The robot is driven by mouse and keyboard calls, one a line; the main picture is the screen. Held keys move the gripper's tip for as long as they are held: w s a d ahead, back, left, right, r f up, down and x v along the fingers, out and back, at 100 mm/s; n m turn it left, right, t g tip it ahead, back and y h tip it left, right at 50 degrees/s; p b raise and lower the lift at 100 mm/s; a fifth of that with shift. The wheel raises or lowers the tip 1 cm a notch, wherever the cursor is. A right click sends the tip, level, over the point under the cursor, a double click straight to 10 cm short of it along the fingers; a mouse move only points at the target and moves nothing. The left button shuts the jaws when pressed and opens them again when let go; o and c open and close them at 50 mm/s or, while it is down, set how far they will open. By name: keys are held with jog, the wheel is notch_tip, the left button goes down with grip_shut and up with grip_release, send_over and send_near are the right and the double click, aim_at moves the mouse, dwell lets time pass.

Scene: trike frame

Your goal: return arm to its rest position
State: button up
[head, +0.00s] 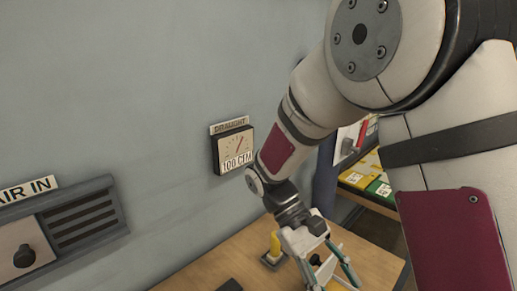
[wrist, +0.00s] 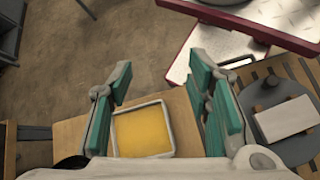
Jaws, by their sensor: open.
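My arm reaches down across the right half of the head view, over the wooden bench (head: 215,262). My gripper (head: 328,270) is at its end, low in the head view and partly cut off by the frame's bottom edge. In the wrist view my gripper (wrist: 160,95) shows two teal-padded fingers spread wide apart with nothing between them. Beyond and below the fingers lies a yellow square with a pale rim (wrist: 143,131) on a wooden surface; it is apart from the fingers.
A draught gauge (head: 233,150) and an "AIR IN" vent panel (head: 60,230) are on the wall at left. A yellow upright piece (head: 274,245) stands on the bench close to my gripper. A red-edged metal plate (wrist: 245,35) and a dark round plate (wrist: 290,118) lie right in the wrist view.

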jog(key=s+d+r+m+t+y, duration=0.5)
jog(key=s+r+t+y, duration=0.2)
jog(key=r+t, duration=0.5)
jog(key=shift+s+d+r, duration=0.2)
jog(key=shift+s+r, duration=0.1)
jog(key=shift+s, duration=0.6)
